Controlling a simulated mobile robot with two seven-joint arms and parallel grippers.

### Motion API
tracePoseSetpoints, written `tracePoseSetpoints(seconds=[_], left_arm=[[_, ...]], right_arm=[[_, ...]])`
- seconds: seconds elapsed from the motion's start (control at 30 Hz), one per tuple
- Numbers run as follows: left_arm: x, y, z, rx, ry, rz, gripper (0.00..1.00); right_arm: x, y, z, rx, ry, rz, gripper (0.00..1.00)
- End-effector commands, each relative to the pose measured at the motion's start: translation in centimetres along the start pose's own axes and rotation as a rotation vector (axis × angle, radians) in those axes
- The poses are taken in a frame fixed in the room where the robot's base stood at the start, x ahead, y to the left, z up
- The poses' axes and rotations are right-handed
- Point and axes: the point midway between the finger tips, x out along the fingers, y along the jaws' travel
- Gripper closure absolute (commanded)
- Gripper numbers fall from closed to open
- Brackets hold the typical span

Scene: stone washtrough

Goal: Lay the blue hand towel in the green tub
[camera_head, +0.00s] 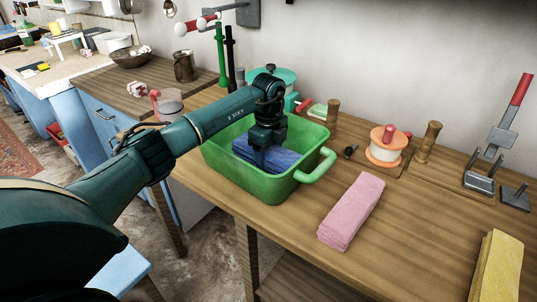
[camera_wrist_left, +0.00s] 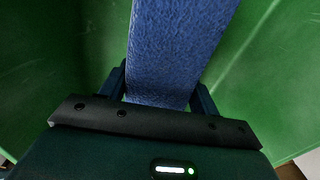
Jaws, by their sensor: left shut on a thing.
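The green tub (camera_head: 231,176) stands on the wooden counter, with a loop handle at its right end. The folded blue hand towel (camera_head: 284,159) is inside the tub, low between its walls. My left gripper (camera_head: 262,166) reaches down into the tub and is shut on the towel. In the left wrist view the blue towel (camera_wrist_left: 176,45) runs between the two fingers (camera_wrist_left: 163,90), with green tub walls (camera_wrist_left: 60,50) on both sides. I cannot tell whether the towel touches the tub floor. My right gripper is not in view.
A folded pink towel (camera_head: 352,211) lies right of the tub, and a yellow one (camera_head: 499,268) at the far right. An orange-and-white spool-like item (camera_head: 386,150) stands behind. A grey pot with a red handle (camera_head: 168,103) is left of the tub.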

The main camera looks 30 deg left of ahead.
Motion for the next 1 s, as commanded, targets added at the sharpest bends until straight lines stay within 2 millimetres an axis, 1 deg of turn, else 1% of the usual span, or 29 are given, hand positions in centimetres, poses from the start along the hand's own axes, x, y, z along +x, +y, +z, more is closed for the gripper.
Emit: tracePoseSetpoints(seconds=[0.1,0.47,0.5,0.77,1.0], left_arm=[[0.0,0.0,0.0,0.0,0.0,-0.001,0.65],[1.1,0.0,0.0,-0.001,0.001,-0.001,0.65],[1.1,0.0,0.0,0.0,0.001,0.0,0.38],[1.1,0.0,0.0,0.0,0.001,0.0,0.17],[1.0,0.0,0.0,0.0,0.0,-0.001,0.17]], right_arm=[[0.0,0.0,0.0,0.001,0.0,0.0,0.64],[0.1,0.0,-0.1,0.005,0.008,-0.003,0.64],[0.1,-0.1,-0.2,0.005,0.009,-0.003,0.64],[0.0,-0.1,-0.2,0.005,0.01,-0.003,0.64],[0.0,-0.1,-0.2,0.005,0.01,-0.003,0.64]])
